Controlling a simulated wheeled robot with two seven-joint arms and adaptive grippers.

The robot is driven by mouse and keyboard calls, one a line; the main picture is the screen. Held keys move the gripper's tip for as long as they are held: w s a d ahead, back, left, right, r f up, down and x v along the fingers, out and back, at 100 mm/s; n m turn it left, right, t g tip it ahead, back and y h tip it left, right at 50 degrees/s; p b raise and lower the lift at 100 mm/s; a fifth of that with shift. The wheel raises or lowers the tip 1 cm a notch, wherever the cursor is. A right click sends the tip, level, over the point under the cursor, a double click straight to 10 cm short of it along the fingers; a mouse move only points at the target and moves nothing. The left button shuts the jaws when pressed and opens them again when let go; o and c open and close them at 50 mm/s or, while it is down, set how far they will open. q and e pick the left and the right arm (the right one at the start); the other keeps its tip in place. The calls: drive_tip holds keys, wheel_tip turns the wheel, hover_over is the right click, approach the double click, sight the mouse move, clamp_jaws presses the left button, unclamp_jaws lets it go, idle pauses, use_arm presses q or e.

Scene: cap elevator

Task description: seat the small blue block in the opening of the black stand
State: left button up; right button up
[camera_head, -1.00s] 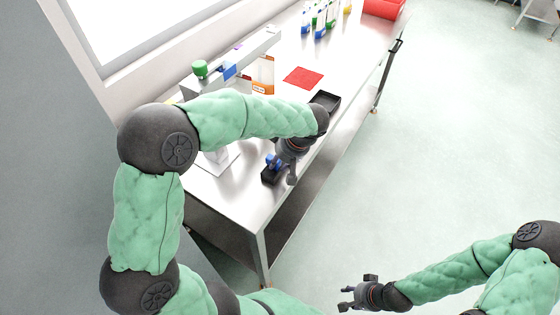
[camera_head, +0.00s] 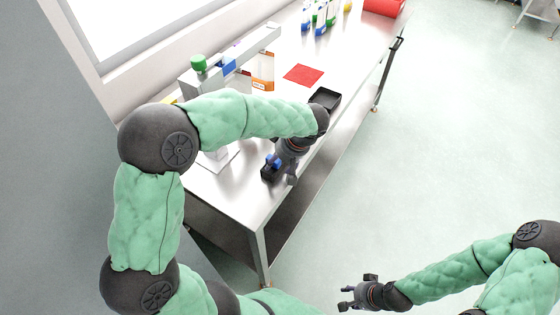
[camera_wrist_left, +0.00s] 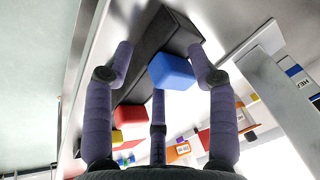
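The small blue block (camera_head: 272,160) shows at the top of the black stand (camera_head: 269,174), near the front edge of the table. My left gripper (camera_head: 283,167) is right beside them. In the left wrist view the blue block (camera_wrist_left: 173,71) lies between the spread fingers (camera_wrist_left: 161,68), against the dark stand (camera_wrist_left: 160,40). A clear gap shows between the left finger and the block, so the gripper looks open. How deep the block sits in the opening is hidden. My right gripper (camera_head: 352,296) is open and empty, off the table over the floor.
A black tray (camera_head: 325,98) lies behind my left wrist, with a red mat (camera_head: 303,74) further back. A grey elevator-like fixture (camera_head: 240,55) with a green cap (camera_head: 199,63) stands at the left. Bottles (camera_head: 320,22) and a red bin (camera_head: 383,7) are at the far end.

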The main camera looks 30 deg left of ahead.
use_arm(q)
drive_tip(key=v, duration=1.2)
idle(0.5)
